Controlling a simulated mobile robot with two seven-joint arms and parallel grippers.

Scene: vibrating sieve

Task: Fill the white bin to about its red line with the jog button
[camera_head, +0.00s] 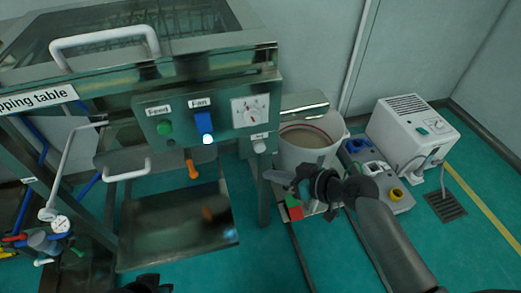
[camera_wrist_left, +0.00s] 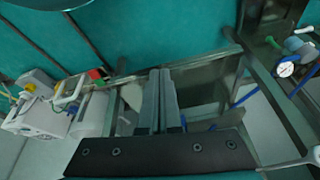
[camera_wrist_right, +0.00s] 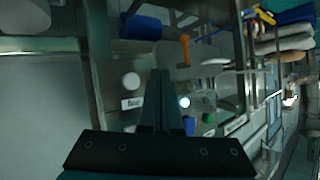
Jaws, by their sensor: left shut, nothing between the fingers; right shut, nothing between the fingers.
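The white bin (camera_head: 334,121) stands under the metal outlet chute, right of the table's control panel. A tan-brown surface shows inside it, below the rim. A round white button (camera_head: 259,146), likely the jog button, sits at the panel's lower right under a small blurred label. A white round button also shows in the right wrist view (camera_wrist_right: 131,81). My right gripper (camera_head: 278,177) is shut and empty, below that button and in front of the bin. My left gripper (camera_wrist_left: 160,98) is shut and empty; only a dark part shows at the head view's bottom edge.
The panel (camera_head: 222,112) carries a green button (camera_head: 164,127), a blue fan switch (camera_head: 203,122) and a dial (camera_head: 250,110). A metal tray (camera_head: 180,235) lies below it. A white machine (camera_head: 410,130) stands at right. Green floor is clear at lower right.

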